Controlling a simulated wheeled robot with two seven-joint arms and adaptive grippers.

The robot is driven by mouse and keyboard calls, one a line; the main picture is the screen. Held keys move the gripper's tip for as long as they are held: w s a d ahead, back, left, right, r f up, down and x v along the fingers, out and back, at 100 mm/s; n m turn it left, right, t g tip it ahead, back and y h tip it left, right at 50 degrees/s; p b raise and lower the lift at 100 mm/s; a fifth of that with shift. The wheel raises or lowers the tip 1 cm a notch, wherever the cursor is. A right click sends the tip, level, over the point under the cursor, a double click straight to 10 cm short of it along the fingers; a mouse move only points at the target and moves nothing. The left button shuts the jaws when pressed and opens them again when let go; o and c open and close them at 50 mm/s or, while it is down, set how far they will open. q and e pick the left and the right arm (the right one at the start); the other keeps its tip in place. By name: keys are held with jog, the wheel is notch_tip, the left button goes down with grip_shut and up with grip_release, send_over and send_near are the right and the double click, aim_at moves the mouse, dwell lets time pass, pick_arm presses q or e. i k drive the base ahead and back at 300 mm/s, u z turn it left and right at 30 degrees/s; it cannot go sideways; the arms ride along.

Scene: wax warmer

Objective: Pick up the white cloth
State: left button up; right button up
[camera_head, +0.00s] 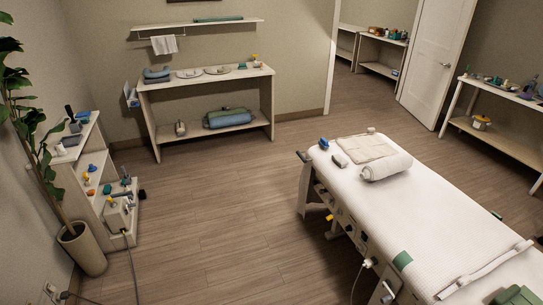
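A white cloth (164,44) hangs over a rail below the wall shelf (205,24) at the back left. Its lower part hangs free above the console table (205,76). Another pale, flat cloth (365,149) lies on the far end of the white treatment bed (440,215). A rolled white towel (386,166) lies next to it. Neither of my grippers can be made out in this view, and nothing is seen holding any of the cloths.
A low shelf unit (95,175) with bottles and a potted plant (82,248) stand at the left. Wooden floor (215,205) is clear between them and the bed. Cables trail on the floor. A side table (505,125) stands right, near an open door (437,62).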

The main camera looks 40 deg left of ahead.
aim_at(338, 160)
jog(key=u, duration=1)
jog(key=i, duration=0.6)
jog(key=u, duration=0.75)
jog(key=i, duration=1.65)
jog(key=z, duration=0.55)
jog(key=i, duration=1.05)
jog(key=z, duration=0.6)
